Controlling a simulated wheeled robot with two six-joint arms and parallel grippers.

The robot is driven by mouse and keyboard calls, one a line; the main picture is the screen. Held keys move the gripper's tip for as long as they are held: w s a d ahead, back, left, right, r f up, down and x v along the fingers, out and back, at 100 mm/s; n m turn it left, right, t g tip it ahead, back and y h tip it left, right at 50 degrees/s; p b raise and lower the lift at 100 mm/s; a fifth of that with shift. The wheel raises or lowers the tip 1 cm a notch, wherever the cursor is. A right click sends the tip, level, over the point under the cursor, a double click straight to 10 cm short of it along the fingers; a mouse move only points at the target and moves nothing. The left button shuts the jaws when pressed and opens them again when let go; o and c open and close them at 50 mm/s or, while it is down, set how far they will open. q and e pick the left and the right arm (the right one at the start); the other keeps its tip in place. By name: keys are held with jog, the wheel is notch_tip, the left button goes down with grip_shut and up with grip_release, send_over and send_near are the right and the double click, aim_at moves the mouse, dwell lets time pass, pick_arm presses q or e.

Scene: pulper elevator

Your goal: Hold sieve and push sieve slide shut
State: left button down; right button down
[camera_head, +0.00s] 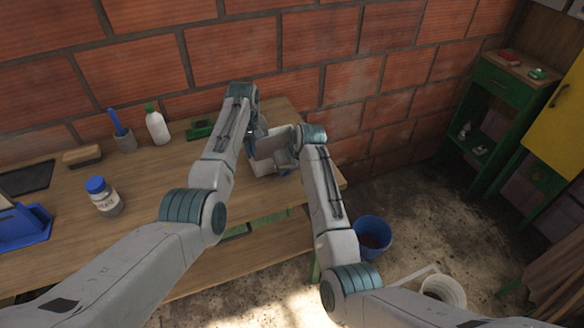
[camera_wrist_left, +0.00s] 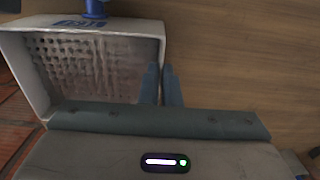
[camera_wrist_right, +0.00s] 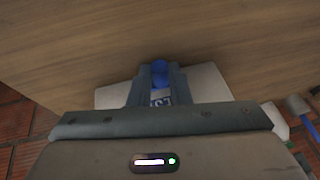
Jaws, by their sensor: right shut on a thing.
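The sieve is a pale box-shaped tray (camera_head: 266,146) near the bench's right end. In the left wrist view its mesh-like interior (camera_wrist_left: 95,70) and pale rim show. A blue knob (camera_wrist_left: 96,8) and blue lettering are on its far side. My left gripper (camera_head: 254,138) is at the sieve's left side; its fingers (camera_wrist_left: 161,85) lie close together on either side of a side wall, and I cannot tell if they grip it. My right gripper (camera_wrist_right: 158,84) is shut on the blue knob (camera_wrist_right: 160,70), with the pale lettered face behind it. The slide's position is hidden.
The wooden bench (camera_head: 150,180) carries a white bottle (camera_head: 157,126), a blue-lidded jar (camera_head: 103,195), a cup with a blue tool (camera_head: 124,138) and a green item (camera_head: 200,129). A brick wall stands behind. A blue bucket (camera_head: 372,234) is on the floor at right.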

jog(key=c, duration=1.3)
grip_release()
jog(key=shift+d, duration=0.1)
jog(key=v, duration=1.2)
jog(key=shift+c, duration=0.5)
